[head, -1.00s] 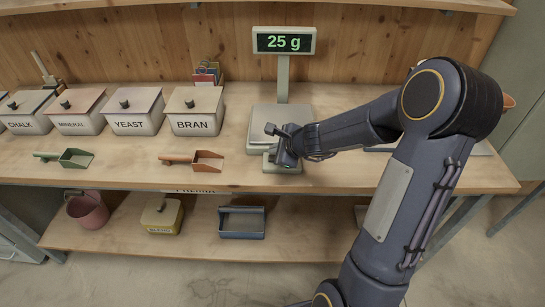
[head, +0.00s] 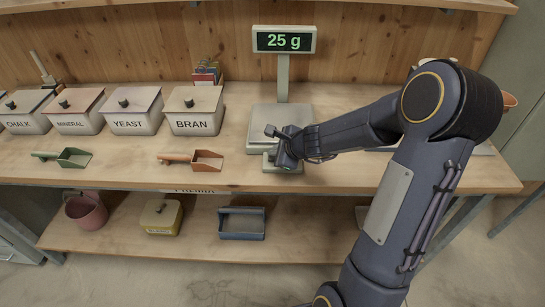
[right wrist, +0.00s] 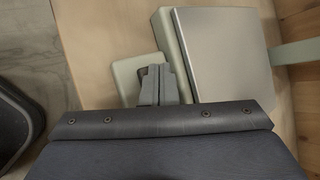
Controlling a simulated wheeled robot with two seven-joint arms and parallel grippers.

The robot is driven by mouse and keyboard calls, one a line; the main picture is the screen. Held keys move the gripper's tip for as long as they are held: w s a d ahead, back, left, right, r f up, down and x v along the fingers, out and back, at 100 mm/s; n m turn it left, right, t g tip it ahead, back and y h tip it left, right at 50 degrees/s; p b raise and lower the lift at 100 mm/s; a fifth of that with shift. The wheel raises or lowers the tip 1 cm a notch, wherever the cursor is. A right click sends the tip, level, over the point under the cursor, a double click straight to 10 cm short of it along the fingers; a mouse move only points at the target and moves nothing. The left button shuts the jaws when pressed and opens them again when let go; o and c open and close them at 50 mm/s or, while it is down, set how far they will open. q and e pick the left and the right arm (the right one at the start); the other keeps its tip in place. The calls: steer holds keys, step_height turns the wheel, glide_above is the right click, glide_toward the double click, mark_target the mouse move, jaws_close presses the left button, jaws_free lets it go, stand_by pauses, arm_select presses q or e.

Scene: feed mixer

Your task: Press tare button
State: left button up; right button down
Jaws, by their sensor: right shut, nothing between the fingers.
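The scale (head: 268,118) stands on the bench with a bare metal pan, which fills the upper right of the right wrist view (right wrist: 228,50). Its display (head: 283,40) on a post reads 25 g. A pale green-grey block (head: 268,162) sits at the scale's front and also shows in the right wrist view (right wrist: 128,75). My right gripper (head: 284,166) is shut and empty, its fingertips (right wrist: 155,72) over this block. The tare button itself is hidden or too small to make out, and I cannot tell whether the fingers touch it. My left gripper is not in view.
Lidded bins, including the bran bin (head: 194,111), stand along the bench at left. A green scoop (head: 74,158) and an orange scoop (head: 207,161) lie in front of them. The lower shelf holds a pink bucket (head: 88,212), a yellow box (head: 160,216) and a blue-grey tray (head: 242,224).

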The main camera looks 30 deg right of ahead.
steer(key=shift+f+b, duration=0.3)
steer(key=shift+r, duration=0.1)
stand_by(0.5)
steer(key=shift+r+p, duration=0.75)
steer(key=shift+p, duration=0.05)
step_height(320, 180, up, 5)
steer(key=p, duration=0.5)
stand_by(0.6)
